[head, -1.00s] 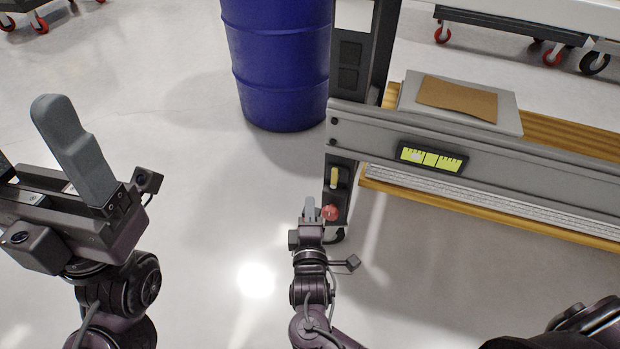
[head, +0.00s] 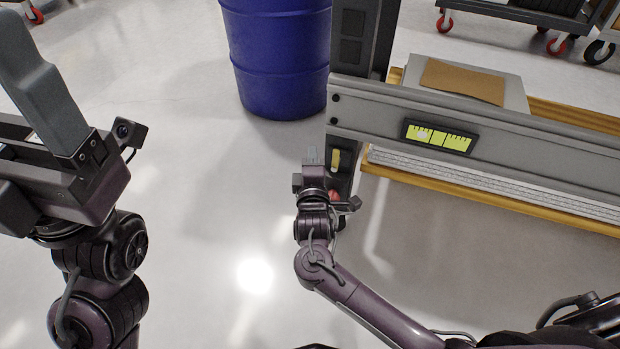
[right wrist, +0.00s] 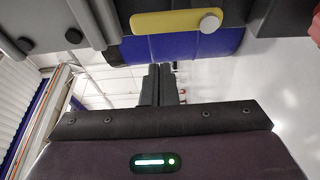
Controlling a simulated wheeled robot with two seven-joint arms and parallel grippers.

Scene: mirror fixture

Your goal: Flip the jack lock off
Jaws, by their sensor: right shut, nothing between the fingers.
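The jack lock appears to be the small yellow lever (head: 335,160) on the dark post below the grey beam. In the right wrist view the yellow lever (right wrist: 165,23) lies lengthwise across the top, with a round grey pin at its right end. My right gripper (head: 312,154) is just left of the lever in the head view. Its fingers (right wrist: 160,84) are together and empty, with a visible gap to the lever in the wrist view. My left gripper (head: 42,85) is at the far left, away from the post; only one finger shows clearly.
A red knob (head: 334,196) sits below the lever, partly hidden by my right wrist. The grey beam (head: 490,125) carries a yellow-green gauge (head: 440,137). A blue barrel (head: 278,60) stands behind. A cardboard sheet (head: 462,81) lies on a grey board. The floor left of the post is clear.

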